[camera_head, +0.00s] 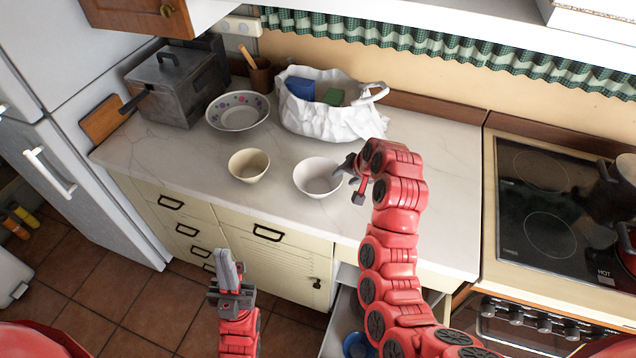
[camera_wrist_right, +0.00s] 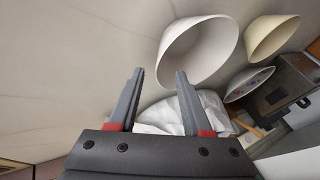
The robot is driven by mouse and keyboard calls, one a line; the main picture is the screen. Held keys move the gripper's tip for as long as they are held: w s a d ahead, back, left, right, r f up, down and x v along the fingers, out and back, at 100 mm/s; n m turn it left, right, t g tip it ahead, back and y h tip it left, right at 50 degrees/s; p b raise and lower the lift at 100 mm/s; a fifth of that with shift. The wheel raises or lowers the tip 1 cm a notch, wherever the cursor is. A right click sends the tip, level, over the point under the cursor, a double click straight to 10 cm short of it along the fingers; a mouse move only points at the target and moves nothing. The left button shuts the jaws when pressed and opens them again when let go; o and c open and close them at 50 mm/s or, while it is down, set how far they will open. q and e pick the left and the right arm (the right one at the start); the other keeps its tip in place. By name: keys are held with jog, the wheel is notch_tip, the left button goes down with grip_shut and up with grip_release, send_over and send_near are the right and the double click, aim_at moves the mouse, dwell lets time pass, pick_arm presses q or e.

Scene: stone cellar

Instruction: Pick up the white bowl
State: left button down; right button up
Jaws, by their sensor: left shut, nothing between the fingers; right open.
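The white bowl (camera_head: 318,178) stands upright on the pale counter, right of a cream bowl (camera_head: 249,166). It also shows in the right wrist view (camera_wrist_right: 198,52), just beyond the fingertips. My right gripper (camera_head: 350,180) is open at the right side of the white bowl, close to its rim. In the right wrist view its two fingers (camera_wrist_right: 160,78) are spread with nothing between them. I cannot tell whether a finger touches the rim. My left gripper (camera_head: 228,262) is shut and empty, low in front of the counter's cabinets, away from the bowls.
A flowered bowl (camera_head: 238,112), a white bag (camera_head: 330,112) with blue and green items, and a grey metal box (camera_head: 176,84) stand behind the bowls. A black cooktop (camera_head: 548,200) lies to the right. An open drawer (camera_head: 345,318) is below my right arm. The counter's front left is clear.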

aim_at(341, 179)
jog(key=shift+w+a+f+p, duration=0.1)
jog(key=shift+f+p, duration=0.15)
jog(key=shift+p, duration=0.05)
jog(key=p+x, duration=0.2)
jog(key=x, duration=0.1)
jog(key=shift+w+f+p, duration=0.2)
jog(key=shift+w+p, duration=0.05)
jog(key=shift+p, duration=0.05)
jog(key=shift+w+a+f, duration=0.25)
jog(key=shift+f, duration=0.35)
grip_shut()
dwell(0.7)
